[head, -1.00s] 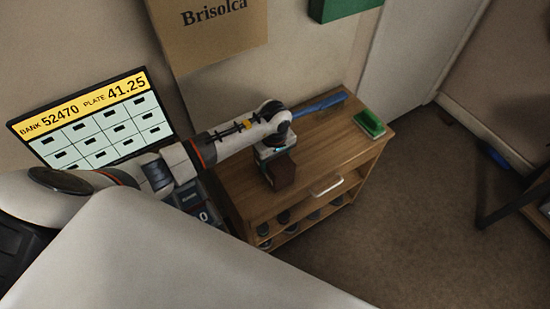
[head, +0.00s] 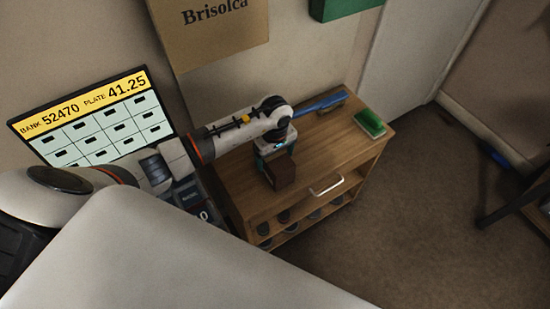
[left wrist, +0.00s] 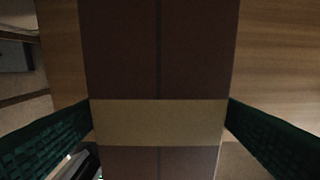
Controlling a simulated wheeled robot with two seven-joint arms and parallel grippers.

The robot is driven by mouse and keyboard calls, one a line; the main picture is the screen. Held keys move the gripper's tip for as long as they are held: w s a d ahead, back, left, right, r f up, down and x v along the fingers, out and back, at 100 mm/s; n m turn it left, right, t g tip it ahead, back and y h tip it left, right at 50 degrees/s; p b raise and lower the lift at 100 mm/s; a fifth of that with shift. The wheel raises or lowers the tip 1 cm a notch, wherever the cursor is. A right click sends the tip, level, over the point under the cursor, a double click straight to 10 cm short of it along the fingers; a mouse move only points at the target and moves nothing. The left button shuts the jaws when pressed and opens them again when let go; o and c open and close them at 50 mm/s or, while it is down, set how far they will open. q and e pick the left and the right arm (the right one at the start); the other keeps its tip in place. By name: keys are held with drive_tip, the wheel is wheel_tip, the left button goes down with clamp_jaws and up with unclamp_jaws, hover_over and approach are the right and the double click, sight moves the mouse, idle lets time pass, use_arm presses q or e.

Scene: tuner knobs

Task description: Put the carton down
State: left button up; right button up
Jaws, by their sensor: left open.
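The carton (head: 282,172) is a small dark brown box on the wooden cabinet top (head: 237,180), near its front edge. In the left wrist view the carton (left wrist: 160,55) fills the middle, with a tan band across it. My left gripper (head: 276,156) is just above the carton in the head view. In the left wrist view its green fingers (left wrist: 160,125) stand open on either side of the carton, with the tips close to its sides. Whether they touch it I cannot tell. My right gripper is not in view.
A green-topped block (head: 370,123) and a blue object (head: 320,105) lie on the cabinet's far part. Round dark knobs (head: 265,228) sit on the shelf below. A screen (head: 95,120) stands at left.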

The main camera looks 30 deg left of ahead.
use_arm(q)
wheel_tip(320, 180, up, 10)
drive_tip(key=b, duration=0.1)
drive_tip(key=shift+r, duration=0.25)
drive_tip(key=shift+d, duration=0.1)
idle(0.3)
